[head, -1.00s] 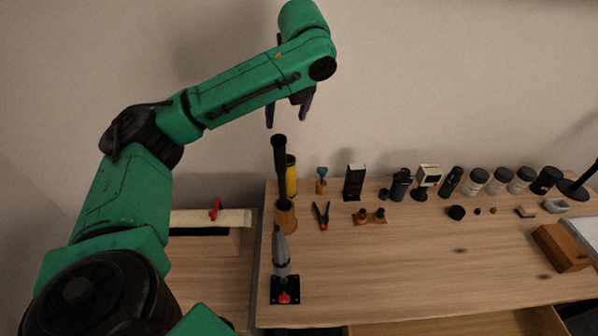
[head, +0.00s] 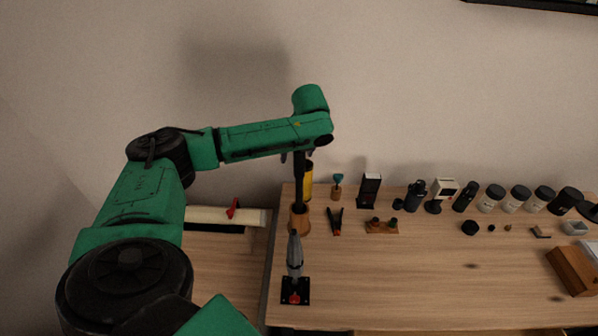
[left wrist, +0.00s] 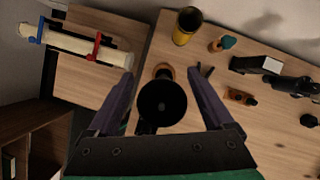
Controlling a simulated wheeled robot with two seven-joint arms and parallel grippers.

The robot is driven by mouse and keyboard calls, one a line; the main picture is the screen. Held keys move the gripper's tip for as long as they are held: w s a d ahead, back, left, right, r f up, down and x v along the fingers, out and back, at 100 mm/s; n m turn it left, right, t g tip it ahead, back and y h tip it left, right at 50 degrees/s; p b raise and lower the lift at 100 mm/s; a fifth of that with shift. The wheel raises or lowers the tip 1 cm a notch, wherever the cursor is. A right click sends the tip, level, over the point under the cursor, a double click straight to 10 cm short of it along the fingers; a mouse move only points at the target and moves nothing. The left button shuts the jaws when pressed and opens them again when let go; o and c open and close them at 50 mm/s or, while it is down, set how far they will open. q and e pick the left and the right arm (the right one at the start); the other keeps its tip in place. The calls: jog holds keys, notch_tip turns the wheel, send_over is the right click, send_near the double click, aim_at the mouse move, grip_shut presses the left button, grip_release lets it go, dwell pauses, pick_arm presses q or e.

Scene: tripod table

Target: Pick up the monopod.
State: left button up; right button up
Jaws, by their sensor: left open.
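The black pole, which I take for the monopod (head: 299,182), stands upright in a wooden cup (head: 299,220) near the table's left edge. My left gripper (head: 297,157) points down at its top and is partly hidden by my forearm. In the left wrist view the pole's round black top (left wrist: 162,103) shows between the two open fingers of the gripper (left wrist: 160,75), with a gap on each side. The fingers do not grip it. Most of the pole's length is hidden below its top there. My right gripper is in neither view.
A yellow-and-black cylinder (head: 307,184) stands just behind the pole. A grey device on a black plate (head: 295,262) stands in front. A black-and-orange clamp (head: 336,222) lies to the right, with several small items along the back. The table's middle front is clear.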

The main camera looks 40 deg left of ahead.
pick_arm(q)
jog(key=c, duration=0.8)
grip_shut()
jog(key=shift+w, duration=0.1)
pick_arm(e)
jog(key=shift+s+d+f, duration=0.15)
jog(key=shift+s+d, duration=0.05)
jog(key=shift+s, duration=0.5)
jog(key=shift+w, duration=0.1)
pick_arm(q)
jog(key=shift+r, duration=0.1)
